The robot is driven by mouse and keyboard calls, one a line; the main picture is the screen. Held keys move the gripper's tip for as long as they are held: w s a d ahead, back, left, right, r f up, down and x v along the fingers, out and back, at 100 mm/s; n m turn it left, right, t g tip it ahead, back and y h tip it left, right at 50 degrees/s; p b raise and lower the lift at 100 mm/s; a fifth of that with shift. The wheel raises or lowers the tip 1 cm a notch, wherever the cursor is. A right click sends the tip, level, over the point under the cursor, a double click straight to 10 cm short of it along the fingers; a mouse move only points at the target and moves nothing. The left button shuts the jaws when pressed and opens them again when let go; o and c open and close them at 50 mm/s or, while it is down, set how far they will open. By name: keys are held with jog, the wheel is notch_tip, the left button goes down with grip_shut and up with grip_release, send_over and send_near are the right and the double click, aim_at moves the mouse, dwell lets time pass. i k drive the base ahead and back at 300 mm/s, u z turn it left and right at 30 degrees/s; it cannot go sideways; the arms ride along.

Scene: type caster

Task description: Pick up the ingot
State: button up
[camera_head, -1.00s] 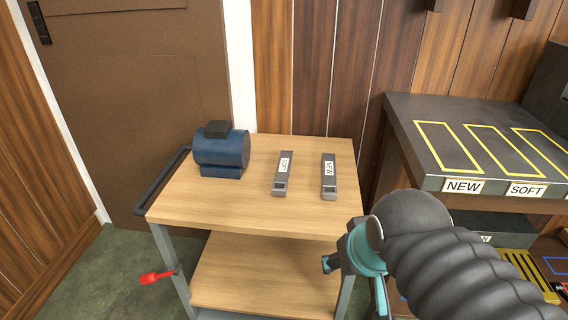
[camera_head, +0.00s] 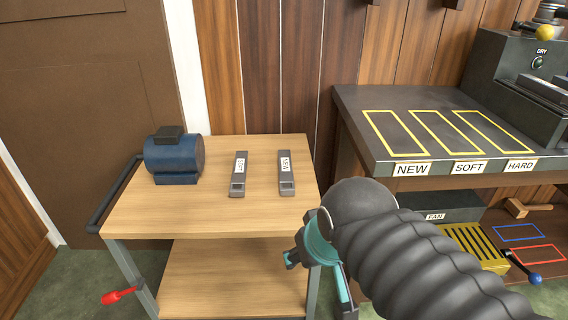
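Two grey bar-shaped ingots lie on the top of the wooden cart (camera_head: 210,215). The left ingot (camera_head: 239,180) has a white label that seems to read SOFT. The right ingot (camera_head: 286,180) has a label reading NEW. They lie side by side with a gap between them. My gripper (camera_head: 292,258), dark with a teal part, is at the cart's front right corner, in front of and below the ingots and apart from them. My arm hides part of it, so its opening is unclear.
A blue motor-like block (camera_head: 175,158) stands left on the cart. A dark bench (camera_head: 360,110) at right has yellow outlines labelled NEW, SOFT and HARD, with a machine (camera_head: 520,80) behind. A yellow slotted box (camera_head: 474,245) and a FAN box (camera_head: 440,207) sit below.

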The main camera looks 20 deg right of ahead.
aim_at(286, 179)
jog(key=u, duration=1.35)
jog(key=k, duration=0.45)
jog(key=z, duration=1.25)
